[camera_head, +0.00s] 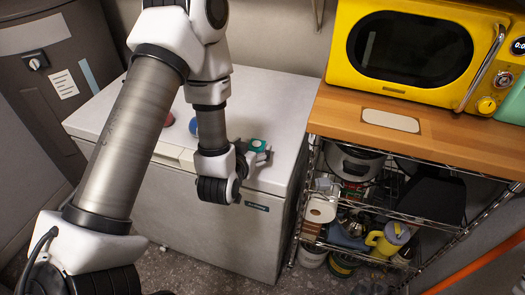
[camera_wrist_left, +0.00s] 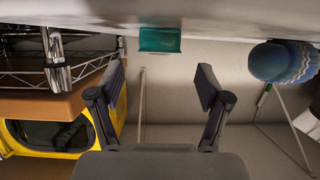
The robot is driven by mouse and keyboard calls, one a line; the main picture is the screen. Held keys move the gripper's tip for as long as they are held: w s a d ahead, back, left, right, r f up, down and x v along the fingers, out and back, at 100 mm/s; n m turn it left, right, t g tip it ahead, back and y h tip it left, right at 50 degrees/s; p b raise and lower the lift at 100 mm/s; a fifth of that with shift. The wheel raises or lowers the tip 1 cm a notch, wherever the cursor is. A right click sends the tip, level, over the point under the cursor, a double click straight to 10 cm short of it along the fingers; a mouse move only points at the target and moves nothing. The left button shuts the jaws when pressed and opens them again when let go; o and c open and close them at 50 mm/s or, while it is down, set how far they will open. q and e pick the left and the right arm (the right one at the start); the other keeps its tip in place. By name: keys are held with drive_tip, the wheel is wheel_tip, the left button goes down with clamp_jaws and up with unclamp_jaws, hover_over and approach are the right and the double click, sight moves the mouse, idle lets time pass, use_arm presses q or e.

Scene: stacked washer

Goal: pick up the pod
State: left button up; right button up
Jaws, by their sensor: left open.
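The pod, a small teal block (camera_head: 257,145), lies on the top of the white chest freezer (camera_head: 262,95), near its front right part. It also shows in the left wrist view (camera_wrist_left: 160,40), upside down, ahead of the fingers and roughly centred between them. My left gripper (camera_head: 257,157) is close to the pod at the freezer's front edge. In the left wrist view the gripper (camera_wrist_left: 160,82) has its two dark fingers spread wide with nothing between them. I cannot tell the exact gap to the pod. My right gripper is not in view.
A blue rounded thing (camera_wrist_left: 284,62) and a red thing (camera_head: 168,120) are on the freezer, partly behind my left arm. A yellow microwave (camera_head: 415,50) stands on a wooden-topped wire rack (camera_head: 450,145) to the right. The freezer top is clear behind the pod.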

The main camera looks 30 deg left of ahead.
sight(258, 149)
use_arm(q)
drive_tip(key=x, duration=0.2)
drive_tip(key=f+p+x, duration=0.1)
drive_tip(key=x, duration=0.2)
drive_tip(key=shift+p, duration=0.3)
drive_tip(key=shift+s+d+r, duration=0.1)
drive_tip(key=shift+c, duration=1.4)
drive_tip(key=c, duration=0.7)
